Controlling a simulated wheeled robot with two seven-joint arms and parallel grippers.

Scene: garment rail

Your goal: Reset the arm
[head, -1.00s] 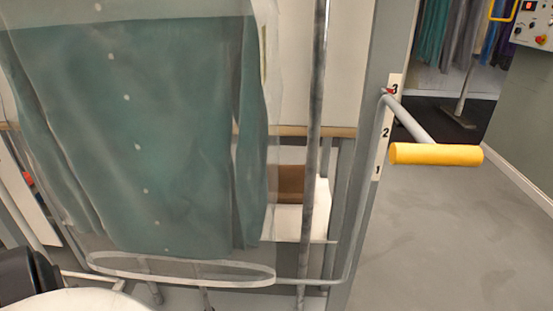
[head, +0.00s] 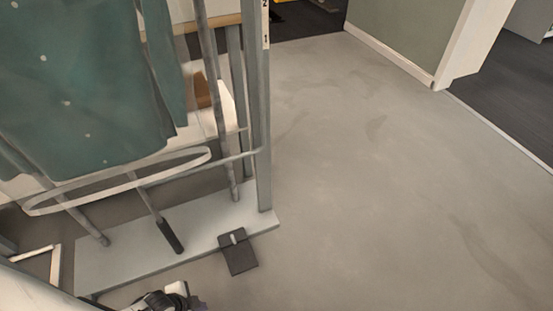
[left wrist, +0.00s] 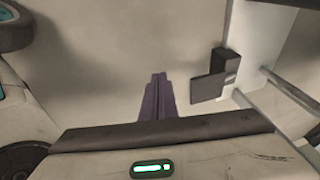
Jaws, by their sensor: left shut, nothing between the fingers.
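My left gripper (left wrist: 158,80) shows in the left wrist view as two dark purple fingers pressed together, with nothing between them, above the bare floor. In the head view only a small part of the left gripper (head: 197,305) shows at the bottom edge, low in front of the rail's base. The fingertips are hardly visible there. My right gripper is in neither view.
A garment rail (head: 264,120) stands at left on a pale base plate (head: 140,245). A green shirt (head: 75,95) hangs there above an oval hoop (head: 120,180). A dark pedal (head: 238,255) sits at the base's front edge. The floor (head: 390,190) at right is clear.

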